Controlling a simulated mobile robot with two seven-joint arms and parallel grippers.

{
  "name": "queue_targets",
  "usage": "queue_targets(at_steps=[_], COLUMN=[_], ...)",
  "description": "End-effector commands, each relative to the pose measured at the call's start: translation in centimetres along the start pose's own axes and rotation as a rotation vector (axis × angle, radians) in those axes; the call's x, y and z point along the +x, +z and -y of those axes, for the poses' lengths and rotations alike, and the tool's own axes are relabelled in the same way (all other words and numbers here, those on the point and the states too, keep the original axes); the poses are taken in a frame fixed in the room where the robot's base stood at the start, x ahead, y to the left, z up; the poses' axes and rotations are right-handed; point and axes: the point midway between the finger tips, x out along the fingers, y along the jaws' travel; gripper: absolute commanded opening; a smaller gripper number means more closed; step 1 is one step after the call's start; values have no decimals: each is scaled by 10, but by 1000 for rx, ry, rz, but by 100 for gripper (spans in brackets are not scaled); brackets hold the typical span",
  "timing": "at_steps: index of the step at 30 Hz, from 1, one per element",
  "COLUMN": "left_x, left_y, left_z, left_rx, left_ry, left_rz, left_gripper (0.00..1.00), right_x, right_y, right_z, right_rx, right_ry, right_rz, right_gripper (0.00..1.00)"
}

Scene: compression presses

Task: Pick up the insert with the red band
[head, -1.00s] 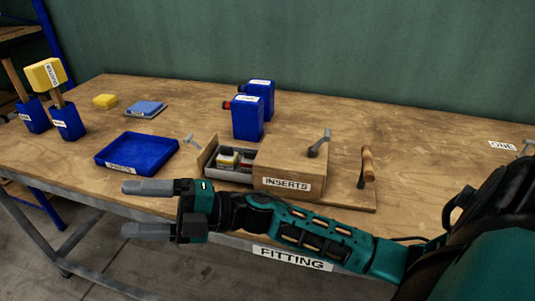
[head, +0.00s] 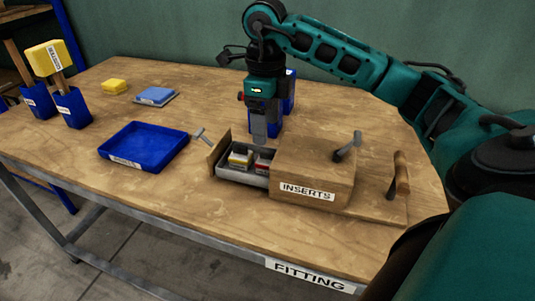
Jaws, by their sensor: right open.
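The wooden box labelled INSERTS (head: 325,172) has its drawer (head: 240,179) pulled out to the left. In the drawer lie small inserts, one with a yellow band (head: 240,159) and one with a red band (head: 262,165). The red one sits nearer the box, partly hidden by it. My right gripper (head: 265,140) points down from above, its tips just above and behind the drawer in the picture. It is open and holds nothing; its fingers show nearly edge-on. My left gripper is not in view.
Blue containers (head: 289,90) stand behind my right gripper, partly hidden by it. A blue tray (head: 112,157) lies left of the drawer. Levers (head: 349,148) rise from the box, and a wooden-handled one (head: 399,172) stands to its right. The front table strip is clear.

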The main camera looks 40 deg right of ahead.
Motion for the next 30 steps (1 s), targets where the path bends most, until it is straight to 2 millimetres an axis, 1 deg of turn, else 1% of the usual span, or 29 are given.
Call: queue_targets(at_steps=[1, 4, 7, 11, 14, 18, 21, 24, 30], left_x=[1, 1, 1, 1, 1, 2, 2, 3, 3], left_y=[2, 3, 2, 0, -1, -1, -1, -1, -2], left_z=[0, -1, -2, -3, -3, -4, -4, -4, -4], left_rx=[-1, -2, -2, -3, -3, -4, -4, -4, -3], left_ry=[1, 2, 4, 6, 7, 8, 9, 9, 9], left_rz=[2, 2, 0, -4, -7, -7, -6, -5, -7], left_gripper=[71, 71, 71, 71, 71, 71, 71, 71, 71], right_x=[12, 29, 39, 47, 59, 81, 92, 96, 96], right_y=[-1, -1, 0, 0, -2, -3, -3, -3, -2], right_z=[0, 0, 0, 0, 1, 3, 3, 3, 3], right_rx=[0, 0, -1, -1, -1, 0, -2, -2, -2], right_ry=[2, 3, 2, 3, 4, 5, 3, 3, 3], right_rz=[-4, -3, 0, 1, -2, -1, 2, 2, 3], right_gripper=[72, 72, 72, 72, 72, 72, 72, 72, 72])
